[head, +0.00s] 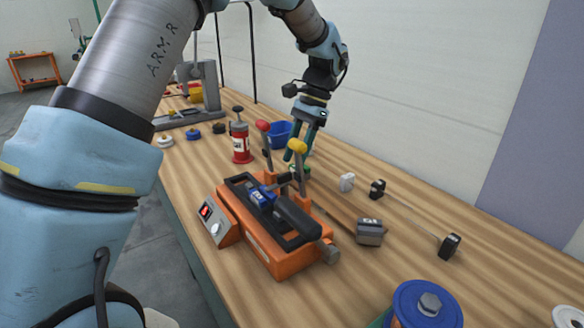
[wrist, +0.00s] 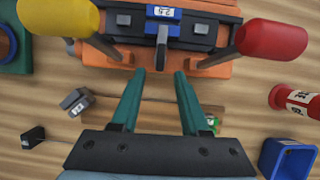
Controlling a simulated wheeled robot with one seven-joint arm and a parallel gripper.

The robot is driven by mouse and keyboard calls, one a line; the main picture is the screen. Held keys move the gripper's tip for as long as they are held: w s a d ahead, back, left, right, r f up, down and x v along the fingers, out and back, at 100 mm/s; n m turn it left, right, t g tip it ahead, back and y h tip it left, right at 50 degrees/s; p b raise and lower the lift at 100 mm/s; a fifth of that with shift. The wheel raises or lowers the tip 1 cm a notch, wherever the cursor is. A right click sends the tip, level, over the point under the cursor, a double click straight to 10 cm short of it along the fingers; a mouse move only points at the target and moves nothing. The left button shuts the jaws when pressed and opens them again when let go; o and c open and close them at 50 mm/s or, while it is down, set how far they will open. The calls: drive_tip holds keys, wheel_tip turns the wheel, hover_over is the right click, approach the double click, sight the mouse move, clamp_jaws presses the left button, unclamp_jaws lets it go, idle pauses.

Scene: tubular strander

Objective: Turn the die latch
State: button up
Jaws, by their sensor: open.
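An orange machine (head: 285,262) with a black top stands on the bench. A blue die block (head: 262,196) sits in it; in the wrist view the blue block (wrist: 163,12) is labelled 2.5. A short grey lever (wrist: 162,45) hangs just below that block, and it may be the die latch. Two upright levers end in a red knob (head: 263,126) and a yellow knob (head: 297,146). My gripper (wrist: 160,73) is open and empty. Its teal fingers point at the machine's back side, short of the grey lever and between the two knobs in the wrist view.
A red labelled bottle (head: 241,145) and a blue bin (head: 281,133) stand behind the machine. A grey block (head: 370,232) and a rod with black ends (head: 412,213) lie to its right. A blue spool (head: 427,304) is at the front.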

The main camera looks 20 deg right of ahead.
drive_tip(key=b+v, duration=0.1)
drive_tip(key=v, duration=0.6)
drive_tip(key=shift+r, duration=0.3)
drive_tip(key=shift+d, duration=0.1)
